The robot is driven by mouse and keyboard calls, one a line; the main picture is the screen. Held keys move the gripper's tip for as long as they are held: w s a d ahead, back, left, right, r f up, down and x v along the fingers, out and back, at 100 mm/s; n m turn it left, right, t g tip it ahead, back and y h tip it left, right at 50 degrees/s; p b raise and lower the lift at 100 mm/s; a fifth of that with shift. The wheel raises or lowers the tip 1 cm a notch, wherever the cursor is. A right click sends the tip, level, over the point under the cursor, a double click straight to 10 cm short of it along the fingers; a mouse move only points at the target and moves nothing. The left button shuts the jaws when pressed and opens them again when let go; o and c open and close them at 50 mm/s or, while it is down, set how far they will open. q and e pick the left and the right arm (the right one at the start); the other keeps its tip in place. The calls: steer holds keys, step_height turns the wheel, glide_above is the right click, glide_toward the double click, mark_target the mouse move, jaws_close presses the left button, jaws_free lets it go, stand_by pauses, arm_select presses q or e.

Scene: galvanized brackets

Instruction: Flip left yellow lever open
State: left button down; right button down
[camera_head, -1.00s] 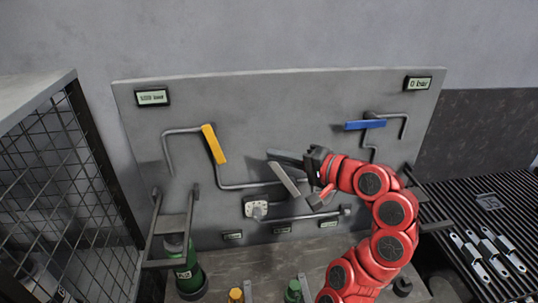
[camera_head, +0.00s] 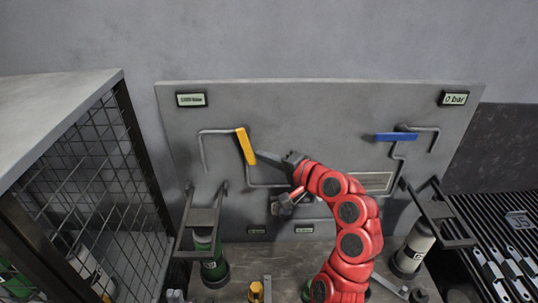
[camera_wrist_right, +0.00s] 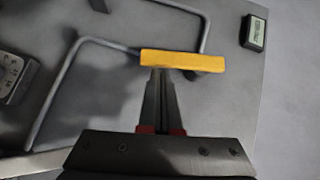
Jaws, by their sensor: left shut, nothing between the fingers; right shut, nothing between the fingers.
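The yellow lever (camera_head: 246,146) sits on a grey pipe at the left of the wall panel. In the head view it is tilted, upper end to the left. In the right wrist view the yellow lever (camera_wrist_right: 182,61) lies across the picture, just beyond the fingertips. My right gripper (camera_head: 260,156) is shut and empty, its tips by the lever's lower end. In the right wrist view the closed fingers of the right gripper (camera_wrist_right: 158,74) meet the lever's edge in the picture; I cannot tell whether they touch it. My left gripper is not in view.
A blue lever (camera_head: 397,137) sits on the panel's right side. Small displays (camera_head: 191,100) (camera_head: 454,99) mark the upper corners. A mesh cage (camera_head: 90,170) stands at left, a green bottle (camera_head: 213,262) below the panel.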

steer(key=a+f+m+t+y+b, duration=0.1)
steer(key=m+b, duration=0.1)
steer(key=b, duration=0.1)
steer(key=shift+a+f+y, duration=0.15)
steer(key=shift+a+y, duration=0.05)
steer(key=shift+y, duration=0.1)
steer(key=shift+d+b, duration=0.15)
steer(key=shift+b, duration=0.15)
